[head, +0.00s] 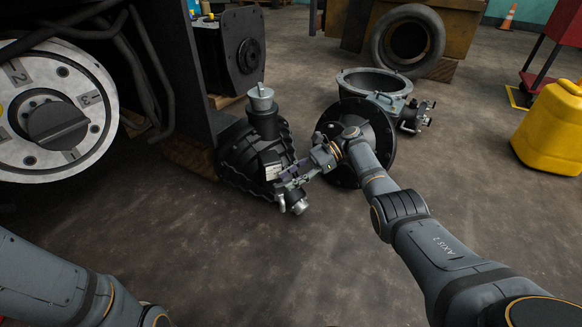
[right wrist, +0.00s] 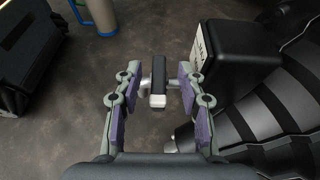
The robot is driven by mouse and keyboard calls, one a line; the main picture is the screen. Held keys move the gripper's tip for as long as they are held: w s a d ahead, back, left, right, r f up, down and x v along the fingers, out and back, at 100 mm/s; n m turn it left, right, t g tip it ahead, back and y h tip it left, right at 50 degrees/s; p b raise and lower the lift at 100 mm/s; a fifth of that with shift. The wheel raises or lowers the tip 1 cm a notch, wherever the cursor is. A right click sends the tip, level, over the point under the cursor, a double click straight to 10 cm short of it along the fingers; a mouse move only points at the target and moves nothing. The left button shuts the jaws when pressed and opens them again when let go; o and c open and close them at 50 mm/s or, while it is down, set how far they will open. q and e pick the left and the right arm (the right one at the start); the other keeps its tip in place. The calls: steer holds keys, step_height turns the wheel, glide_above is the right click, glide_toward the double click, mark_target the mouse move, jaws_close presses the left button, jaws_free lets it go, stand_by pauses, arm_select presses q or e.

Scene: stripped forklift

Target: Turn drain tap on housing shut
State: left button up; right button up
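The housing (head: 250,160) is a black ribbed casting on the floor, with a grey cylinder on top; its ribs (right wrist: 270,115) show at right in the right wrist view. The drain tap (head: 298,206) is a small silver fitting low on its near side. In the right wrist view the tap's dark handle with a silver end (right wrist: 157,86) lies between the fingers. My right gripper (head: 291,182) is open around the handle, with visible gaps on both sides (right wrist: 157,95). Contact cannot be told. My left gripper is out of view; only its arm shows at lower left.
A black box with a white label (right wrist: 235,60) sits close beside the right finger. A round flanged grey housing (head: 372,85) stands right of the ribbed one. A yellow canister (head: 553,128) is at far right. The floor in front is clear.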

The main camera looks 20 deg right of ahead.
step_height(320, 180, up, 8)
steer(key=shift+r, duration=0.25)
